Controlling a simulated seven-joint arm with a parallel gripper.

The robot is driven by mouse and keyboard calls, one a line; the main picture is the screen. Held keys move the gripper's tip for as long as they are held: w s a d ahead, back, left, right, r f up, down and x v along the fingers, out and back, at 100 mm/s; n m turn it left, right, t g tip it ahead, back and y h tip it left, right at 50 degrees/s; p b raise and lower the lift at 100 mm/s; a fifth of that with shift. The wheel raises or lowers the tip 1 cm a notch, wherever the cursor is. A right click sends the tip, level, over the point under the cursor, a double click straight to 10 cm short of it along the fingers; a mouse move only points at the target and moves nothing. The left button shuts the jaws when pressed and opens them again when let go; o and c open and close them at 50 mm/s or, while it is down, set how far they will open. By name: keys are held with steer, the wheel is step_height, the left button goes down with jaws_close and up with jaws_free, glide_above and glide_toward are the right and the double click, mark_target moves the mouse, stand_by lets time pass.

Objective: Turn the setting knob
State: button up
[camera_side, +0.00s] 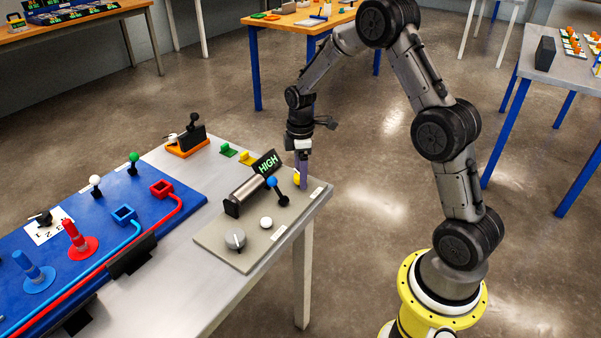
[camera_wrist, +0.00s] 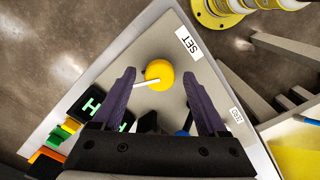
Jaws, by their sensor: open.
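The yellow setting knob (camera_wrist: 158,73), with a white pointer line, sits on the beige panel (camera_wrist: 165,35) near a SET label (camera_wrist: 189,42). In the side view the knob (camera_side: 296,180) is partly hidden by a finger. My gripper (camera_wrist: 159,74) is open, its two purple fingers on either side of the knob with a gap at each side. In the side view my gripper (camera_side: 302,175) points down, with its fingertips low over the panel's right corner. Whether a finger touches the knob is not clear.
On the panel are a blue-tipped lever (camera_side: 272,182), a metal cylinder (camera_side: 250,194), a HIGH display (camera_side: 267,162), a white button (camera_side: 266,223) and a grey knob (camera_side: 235,239). Green (camera_side: 227,149) and yellow (camera_side: 246,158) pieces lie behind. A blue board (camera_side: 150,225) with levers is left.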

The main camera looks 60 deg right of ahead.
steer(key=shift+f, duration=0.25)
jaws_close()
